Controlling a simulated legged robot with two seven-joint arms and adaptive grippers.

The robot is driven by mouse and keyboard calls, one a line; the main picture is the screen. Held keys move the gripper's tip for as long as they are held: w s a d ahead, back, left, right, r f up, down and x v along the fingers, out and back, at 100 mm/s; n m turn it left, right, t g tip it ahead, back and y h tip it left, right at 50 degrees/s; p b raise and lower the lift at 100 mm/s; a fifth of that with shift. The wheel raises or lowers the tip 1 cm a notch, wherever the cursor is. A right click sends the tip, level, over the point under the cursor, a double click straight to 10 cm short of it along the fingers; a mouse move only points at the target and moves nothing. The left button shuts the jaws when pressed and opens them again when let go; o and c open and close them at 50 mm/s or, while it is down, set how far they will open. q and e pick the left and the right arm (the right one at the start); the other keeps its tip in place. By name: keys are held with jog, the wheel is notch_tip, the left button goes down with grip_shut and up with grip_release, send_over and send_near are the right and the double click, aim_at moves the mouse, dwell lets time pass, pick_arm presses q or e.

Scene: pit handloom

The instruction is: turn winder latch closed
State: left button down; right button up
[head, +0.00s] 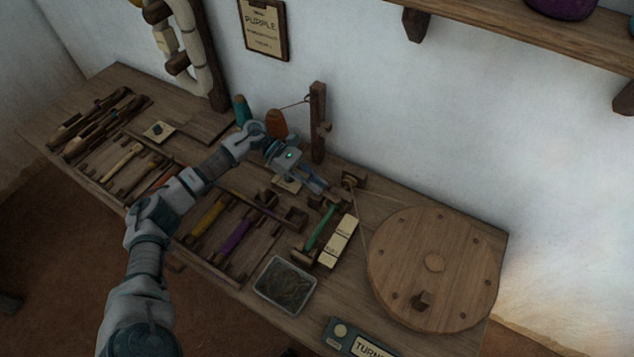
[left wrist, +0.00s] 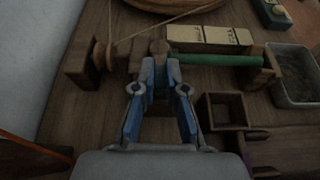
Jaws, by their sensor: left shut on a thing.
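The bobbin winder stands at the right part of the bench, with a wooden spindle post (head: 352,181) and a green bobbin (head: 321,229) lying in line with it. In the left wrist view the post (left wrist: 84,62) is at the left and the green bobbin (left wrist: 215,60) at the right. My left gripper (head: 327,190) reaches in from the left. In the left wrist view its blue fingers (left wrist: 160,66) are shut on a small wooden piece, seemingly the winder latch (left wrist: 160,47), between post and bobbin. The fingers hide much of the latch, so its angle is unclear. My right gripper is not in view.
A large round wooden wheel (head: 435,268) lies right of the winder. Pale label blocks (head: 339,240) and a metal tray (head: 284,285) are close by. An empty square wooden holder (left wrist: 225,111) is near the fingers. An upright post (head: 318,122) and thread cones (head: 276,124) stand behind.

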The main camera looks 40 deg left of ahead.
pick_arm(q)
jog(key=c, duration=1.2)
grip_release()
jog(key=shift+w+a, duration=0.1)
jog(key=shift+a, duration=0.05)
jog(key=v, duration=1.2)
jog(key=shift+a+f, duration=0.15)
jog(key=shift+f, duration=0.05)
